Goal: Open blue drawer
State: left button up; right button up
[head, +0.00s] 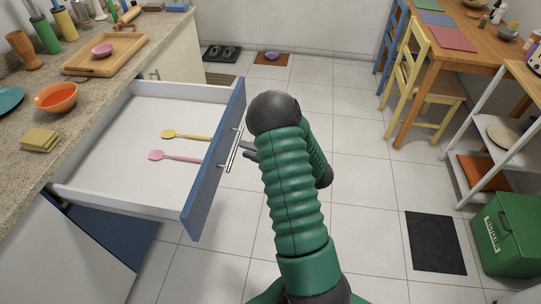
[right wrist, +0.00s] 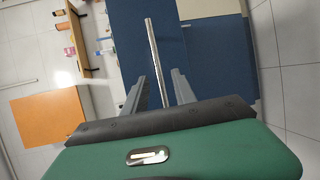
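The blue drawer (head: 216,160) is pulled well out from the counter, with its white inside showing. A yellow spoon (head: 186,135) and a pink spoon (head: 174,156) lie in it. Its metal bar handle (head: 234,150) is on the blue front. My right gripper (head: 246,149) is at the handle, partly hidden by my green arm. In the right wrist view, the two fingers (right wrist: 158,80) stand apart, with the handle bar (right wrist: 152,55) between them and gaps visible on both sides. My left gripper is in neither view.
An orange bowl (head: 56,97), yellow sponges (head: 39,140) and a wooden tray (head: 104,54) stand on the counter. A yellow chair (head: 425,75), a dark mat (head: 435,243) and a green bin (head: 508,235) are at the right. The tiled floor between is clear.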

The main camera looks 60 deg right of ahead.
jog(key=s+r, duration=0.2)
jog(key=s, duration=0.9)
jog(key=shift+s+p, duration=0.25)
jog(key=shift+p, duration=0.05)
jog(key=shift+d, duration=0.1)
